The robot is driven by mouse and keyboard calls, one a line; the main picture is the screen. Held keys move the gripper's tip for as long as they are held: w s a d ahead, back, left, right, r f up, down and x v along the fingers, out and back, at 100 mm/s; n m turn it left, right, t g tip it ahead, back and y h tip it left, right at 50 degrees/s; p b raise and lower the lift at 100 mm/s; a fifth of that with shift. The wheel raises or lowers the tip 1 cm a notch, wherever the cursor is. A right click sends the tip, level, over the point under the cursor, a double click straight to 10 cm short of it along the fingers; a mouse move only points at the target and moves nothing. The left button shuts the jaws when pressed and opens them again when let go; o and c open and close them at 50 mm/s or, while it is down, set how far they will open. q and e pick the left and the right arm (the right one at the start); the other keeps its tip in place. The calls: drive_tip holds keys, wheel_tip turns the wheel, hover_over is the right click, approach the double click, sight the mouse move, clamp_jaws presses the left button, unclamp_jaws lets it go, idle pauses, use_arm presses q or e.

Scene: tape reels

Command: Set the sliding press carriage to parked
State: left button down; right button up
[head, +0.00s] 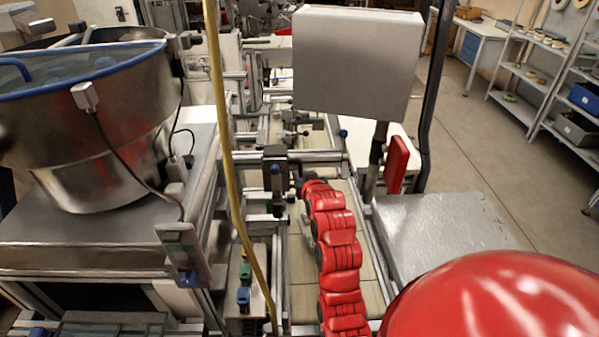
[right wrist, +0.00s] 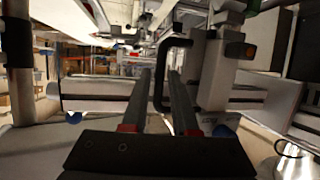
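In the right wrist view my right gripper (right wrist: 158,120) reaches forward with its two dark fingers apart. A black U-shaped handle (right wrist: 173,43) stands in front of it, with one bar seen between the fingers and clear space beside it; no firm grip shows. The handle is beside a pale grey block (right wrist: 216,72), apparently the press carriage. I cannot tell its set position. In the head view a dark upright block (head: 275,180) sits at the cross rail; whether it is the same carriage is unclear. The right fingers are not clear there. My left gripper is not in view.
A grey cabinet (head: 356,58) hangs over the line by a dark post (head: 432,100). A metal-topped box (head: 445,228) is at right. Open floor (head: 470,140) lies beyond it.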

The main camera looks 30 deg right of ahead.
drive_tip(key=shift+s+a+r, duration=0.1)
drive_tip(key=shift+s+r, duration=0.05)
drive_tip(key=shift+s, duration=0.05)
clamp_jaws()
idle(1.2)
